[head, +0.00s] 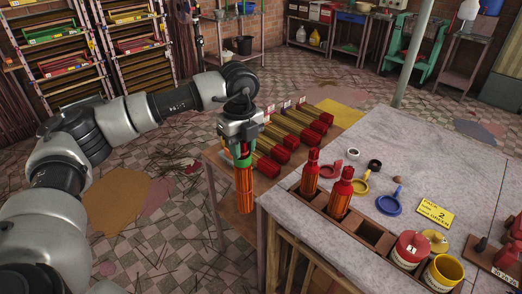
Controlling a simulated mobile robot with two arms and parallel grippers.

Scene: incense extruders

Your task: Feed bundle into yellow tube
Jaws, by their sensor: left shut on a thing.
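My left gripper (241,158) is at the left edge of the tables, pointing down and shut on a bundle. The bundle (244,190) hangs upright below the fingers, orange-red with a green part at the top. The yellow tube (443,271) stands at the front right of the grey-topped table, its open mouth facing up. The bundle is well to the left of the yellow tube and apart from it. A red tube (409,250) stands just left of the yellow one. My right gripper is not in view.
A wooden rack (372,233) along the grey table's (420,150) front edge holds two red bottle-like things (340,194). Yellow, blue and red rings, a yellow sign (435,213) and small caps lie behind. Several bundles lie on the wooden table (212,163) at left.

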